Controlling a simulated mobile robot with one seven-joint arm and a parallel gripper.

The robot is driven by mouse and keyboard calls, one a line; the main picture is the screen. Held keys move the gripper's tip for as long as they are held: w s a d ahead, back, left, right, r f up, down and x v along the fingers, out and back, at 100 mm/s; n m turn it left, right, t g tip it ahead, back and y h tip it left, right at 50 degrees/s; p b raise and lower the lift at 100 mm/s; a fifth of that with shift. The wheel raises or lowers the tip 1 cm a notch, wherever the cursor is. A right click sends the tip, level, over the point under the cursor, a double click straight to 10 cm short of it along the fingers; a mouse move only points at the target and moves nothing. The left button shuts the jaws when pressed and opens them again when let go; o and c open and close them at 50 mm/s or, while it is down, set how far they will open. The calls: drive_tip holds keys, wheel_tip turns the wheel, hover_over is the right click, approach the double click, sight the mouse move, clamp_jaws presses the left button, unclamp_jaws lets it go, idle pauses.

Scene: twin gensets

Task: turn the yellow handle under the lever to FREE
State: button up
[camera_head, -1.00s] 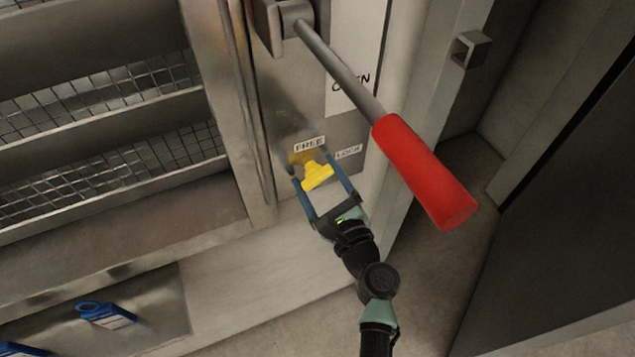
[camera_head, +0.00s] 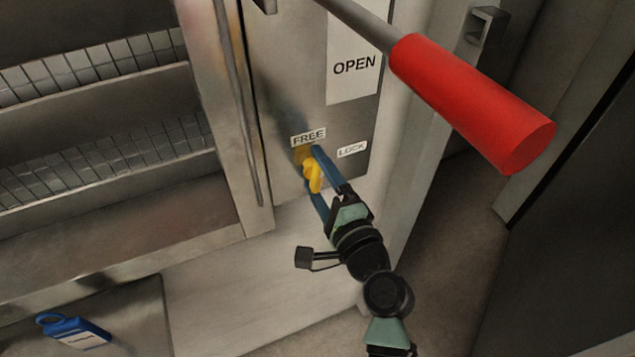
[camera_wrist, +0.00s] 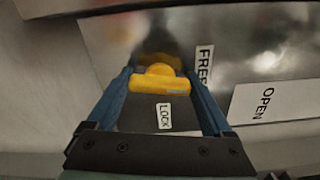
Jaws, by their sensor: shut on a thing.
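The yellow handle (camera_head: 313,175) sits on the metal panel under the red-gripped lever (camera_head: 470,100). The FREE label (camera_head: 308,137) is just above it and the LOCK label (camera_head: 352,149) is to its right. The handle's bar runs roughly up and down in the head view, toward FREE. My gripper (camera_head: 317,182) has its blue fingers on either side of the bar and is shut on it. In the wrist view the handle (camera_wrist: 159,80) spans between the fingertips, with LOCK (camera_wrist: 164,116) below it and FREE (camera_wrist: 203,66) to its right.
An OPEN sign (camera_head: 354,66) is on the panel above the handle. The lever's red grip hangs over the right side, above my arm. A blue tag (camera_head: 72,330) lies at lower left.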

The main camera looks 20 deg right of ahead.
drive_tip(key=shift+f+n+b, duration=0.1)
drive_tip(key=shift+n+b, duration=0.5)
drive_tip(key=shift+n, duration=0.3)
drive_tip(key=o, duration=1.1)
drive_tip(key=shift+o, duration=0.2)
drive_tip(key=s+b, duration=0.2)
drive_tip(key=s, duration=1.1)
drive_tip(key=shift+d, duration=0.25)
